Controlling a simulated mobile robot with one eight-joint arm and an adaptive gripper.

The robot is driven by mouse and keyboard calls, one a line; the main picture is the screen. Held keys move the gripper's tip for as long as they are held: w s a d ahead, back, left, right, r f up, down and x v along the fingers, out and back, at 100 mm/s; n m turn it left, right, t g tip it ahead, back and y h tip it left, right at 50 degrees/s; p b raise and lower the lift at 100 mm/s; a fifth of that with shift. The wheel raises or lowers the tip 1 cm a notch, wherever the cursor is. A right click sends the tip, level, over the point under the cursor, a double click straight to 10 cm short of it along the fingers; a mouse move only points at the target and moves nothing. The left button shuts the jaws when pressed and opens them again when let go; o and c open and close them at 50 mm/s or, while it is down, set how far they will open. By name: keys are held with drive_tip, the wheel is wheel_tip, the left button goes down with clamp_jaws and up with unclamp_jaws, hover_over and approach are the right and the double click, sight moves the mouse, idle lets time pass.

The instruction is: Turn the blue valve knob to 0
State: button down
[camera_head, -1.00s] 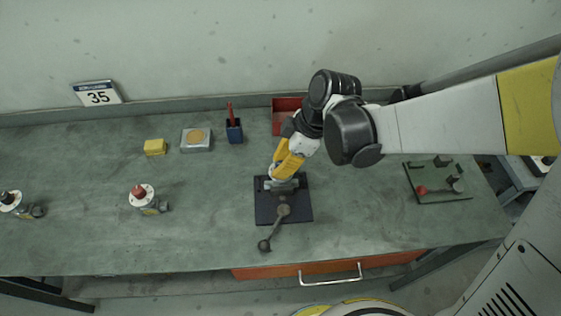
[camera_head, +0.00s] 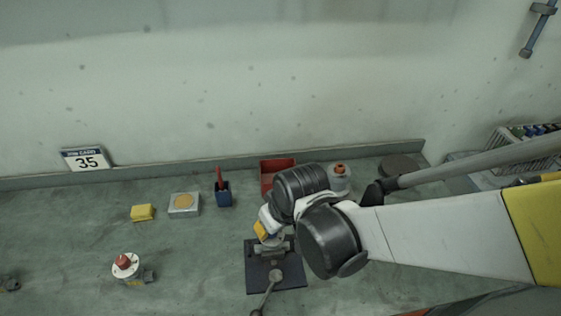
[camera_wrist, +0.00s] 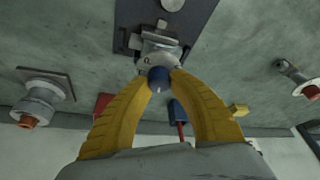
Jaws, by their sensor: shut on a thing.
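The blue valve knob (camera_wrist: 159,79) sits on a grey metal valve body (camera_wrist: 158,52) in the wrist view. A small pale mark that looks like a 0 is on the body just above the knob. My gripper (camera_wrist: 160,74) has its yellow fingers on both sides of the knob and is shut on it. The valve is fixed to a dark plate (camera_head: 290,281) on the bench in the head view. There my gripper (camera_head: 264,238) is over the back of the valve, and the knob is hidden. The knob's pointer setting cannot be read.
A lever (camera_head: 268,289) reaches forward from the valve. A red-capped valve (camera_head: 126,265) is further left.

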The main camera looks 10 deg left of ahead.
drive_tip(key=m+h, duration=0.1)
drive_tip(key=m, duration=0.2)
drive_tip(key=m+t+h, duration=0.1)
drive_tip(key=m, duration=0.3)
drive_tip(key=shift+h, duration=0.3)
drive_tip(key=m+h, duration=0.1)
drive_tip(key=m, duration=0.2)
drive_tip(key=m+h+b, duration=0.1)
drive_tip(key=m, duration=0.2)
drive_tip(key=shift+d+m, duration=0.15)
drive_tip(key=shift+m, duration=0.25)
drive_tip(key=m+g+h, duration=0.1)
drive_tip(key=m, duration=0.2)
drive_tip(key=m+g+h, duration=0.1)
drive_tip(key=m, duration=0.2)
drive_tip(key=shift+d, duration=0.1)
drive_tip(key=m+g, duration=0.1)
drive_tip(key=m, duration=0.2)
drive_tip(key=m+g, duration=0.1)
drive_tip(key=m, duration=0.2)
drive_tip(key=shift+s+m+h, duration=0.15)
drive_tip(key=shift+m+h, duration=0.15)
drive_tip(key=shift+h, duration=0.1)
drive_tip(key=shift+g, duration=0.3)
drive_tip(key=c, duration=1.2)
unclamp_jaws()
drive_tip(key=shift+o, duration=0.2)
